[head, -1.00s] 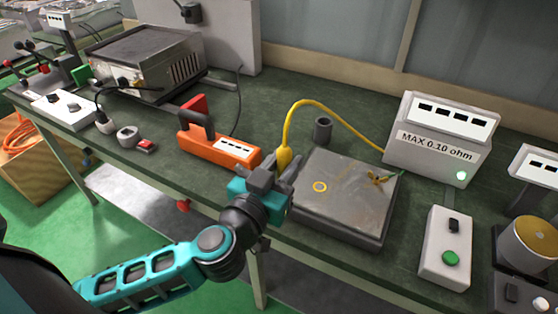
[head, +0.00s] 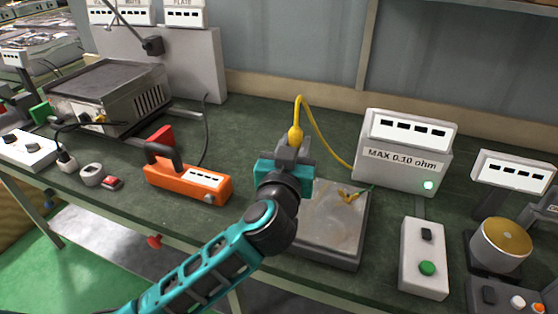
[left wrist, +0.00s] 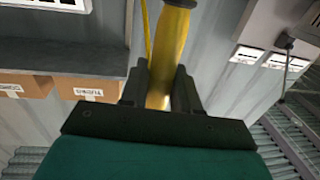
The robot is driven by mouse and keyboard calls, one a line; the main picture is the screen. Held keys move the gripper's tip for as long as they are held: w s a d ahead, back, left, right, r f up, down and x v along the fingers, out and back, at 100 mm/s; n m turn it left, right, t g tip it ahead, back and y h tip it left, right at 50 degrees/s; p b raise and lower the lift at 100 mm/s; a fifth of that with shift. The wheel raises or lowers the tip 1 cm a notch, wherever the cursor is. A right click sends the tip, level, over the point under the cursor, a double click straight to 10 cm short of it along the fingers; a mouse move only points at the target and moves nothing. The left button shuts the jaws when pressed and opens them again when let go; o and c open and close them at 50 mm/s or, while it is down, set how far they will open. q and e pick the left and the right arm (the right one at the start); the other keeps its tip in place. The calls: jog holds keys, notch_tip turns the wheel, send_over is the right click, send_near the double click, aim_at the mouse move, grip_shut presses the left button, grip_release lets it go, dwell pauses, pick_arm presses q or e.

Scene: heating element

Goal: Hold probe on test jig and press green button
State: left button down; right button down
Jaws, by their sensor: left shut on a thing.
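My left gripper (head: 291,151) is shut on the yellow probe (head: 295,134). The probe and its yellow cable also show in the left wrist view (left wrist: 170,55), between the two dark fingers. In the head view the gripper is over the back left part of the test jig (head: 335,212), a grey metal plate with a small brass clip (head: 350,195). My gripper and arm hide the jig's left side, and the probe's tip is hidden. The green button (head: 427,268) sits on a white box (head: 424,250) to the right of the jig. My right gripper is not in view.
A grey meter (head: 404,155) labelled "MAX 0.10 ohm", with a lit green lamp, stands behind the jig. An orange handheld tester (head: 187,184) lies to the left. A brass-topped cylinder (head: 502,240) stands at the right.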

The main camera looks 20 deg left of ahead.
pick_arm(q)
jog(key=shift+f, duration=2.8)
jog(key=shift+f, duration=0.6)
jog(key=shift+s+f, duration=0.1)
jog(key=shift+f, duration=0.35)
dwell(0.4)
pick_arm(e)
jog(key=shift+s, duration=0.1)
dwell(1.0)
